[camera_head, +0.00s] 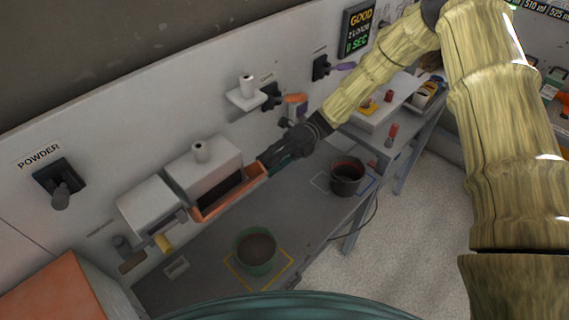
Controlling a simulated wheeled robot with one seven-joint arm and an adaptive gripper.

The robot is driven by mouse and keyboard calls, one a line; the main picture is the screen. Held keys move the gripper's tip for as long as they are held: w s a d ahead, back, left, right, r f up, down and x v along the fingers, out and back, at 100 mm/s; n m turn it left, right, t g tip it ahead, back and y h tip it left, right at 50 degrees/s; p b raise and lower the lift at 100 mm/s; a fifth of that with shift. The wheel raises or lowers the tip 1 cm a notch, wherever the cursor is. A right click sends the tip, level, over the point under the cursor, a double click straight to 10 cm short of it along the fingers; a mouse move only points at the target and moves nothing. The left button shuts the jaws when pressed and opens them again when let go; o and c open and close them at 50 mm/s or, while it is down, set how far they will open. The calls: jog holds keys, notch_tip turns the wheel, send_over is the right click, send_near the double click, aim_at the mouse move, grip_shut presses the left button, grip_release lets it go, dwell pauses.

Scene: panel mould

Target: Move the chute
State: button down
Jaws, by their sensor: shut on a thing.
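The orange chute (229,196) is a trough below the front of a white box-shaped hopper (206,166) on the wall. It slants from lower left to upper right in the picture. My gripper (271,162) is at the chute's right end and is shut on it. The dark fingers partly cover that end, so the exact contact is hidden.
A green pot (257,251) with dark contents stands in a yellow-outlined square on the grey bench (205,248). A dark pot (347,176) stands farther right. A second white box (152,203) and a powder lever (61,190) are at left. Bench between the pots is clear.

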jog(key=shift+w+a+r, duration=0.9)
jog(key=shift+w+r, duration=0.1)
jog(key=shift+w, duration=0.15)
jog(key=shift+w+a, duration=0.65)
jog(key=shift+w, duration=0.05)
jog(key=c, duration=1.4)
grip_release()
jog(key=shift+o, duration=0.4)
jog(key=shift+s+f, duration=0.1)
jog(key=shift+s, duration=0.1)
jog(key=shift+w+d+f, duration=0.1)
jog(key=shift+d+f, duration=0.1)
jog(key=v, duration=1.2)
